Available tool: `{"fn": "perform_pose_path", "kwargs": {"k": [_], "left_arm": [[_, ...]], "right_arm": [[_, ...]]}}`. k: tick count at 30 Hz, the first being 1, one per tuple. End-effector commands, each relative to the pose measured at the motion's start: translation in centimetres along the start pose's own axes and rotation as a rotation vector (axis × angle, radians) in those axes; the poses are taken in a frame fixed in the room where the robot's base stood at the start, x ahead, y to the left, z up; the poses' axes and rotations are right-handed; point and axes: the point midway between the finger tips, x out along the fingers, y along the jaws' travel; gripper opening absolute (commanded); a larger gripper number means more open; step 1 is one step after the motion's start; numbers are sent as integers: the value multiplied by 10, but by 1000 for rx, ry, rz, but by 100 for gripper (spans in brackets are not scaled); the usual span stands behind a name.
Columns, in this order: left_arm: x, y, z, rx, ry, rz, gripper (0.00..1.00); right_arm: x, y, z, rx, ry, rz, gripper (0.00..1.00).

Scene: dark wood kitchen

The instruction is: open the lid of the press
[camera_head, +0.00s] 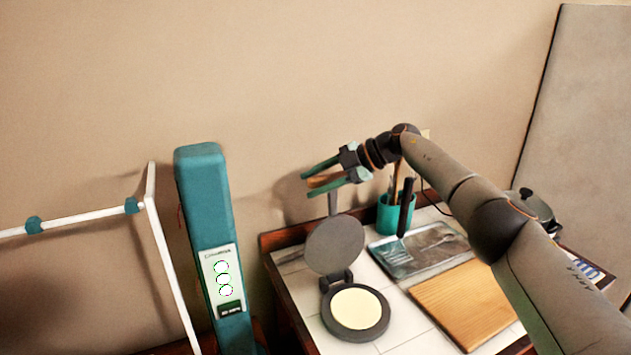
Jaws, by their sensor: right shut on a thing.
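The press stands on the tiled counter, its lid (336,243) raised steeply up from the hinge at the back. Its round dark base (328,325) lies open, with a pale flat disc (354,308) on it. My right gripper (309,184) is above the lid, its green fingers pointing left. It is shut on the press handle (324,181), a brown grip between the fingers. The grey handle stem runs from the grip down to the lid's top edge. My left gripper is out of view.
A teal utensil cup (391,220), a metal tray (419,262) with a spatula, and a wooden board (465,303) stand right of the press. A dark pot (537,212) is behind my right arm. A teal column (203,190) rises at left.

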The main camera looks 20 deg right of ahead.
Motion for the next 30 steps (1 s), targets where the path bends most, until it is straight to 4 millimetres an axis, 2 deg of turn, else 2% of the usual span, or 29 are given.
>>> {"fn": "perform_pose_path", "kwargs": {"k": [5, 6, 9, 20, 23, 30], "left_arm": [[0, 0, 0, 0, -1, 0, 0], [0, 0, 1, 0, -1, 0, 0], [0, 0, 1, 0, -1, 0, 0], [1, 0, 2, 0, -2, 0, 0], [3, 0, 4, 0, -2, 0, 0], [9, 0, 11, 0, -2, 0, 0]], "right_arm": [[2, -3, 0, 5, 3, -10, 0], [2, -4, 0, 5, 3, -10, 47], [2, -3, 0, 3, 2, -9, 58], [-4, -2, 1, 1, 0, -3, 60], [-17, -2, 2, 1, 0, -2, 60], [-69, -2, 2, 0, -1, 0, 60]]}}
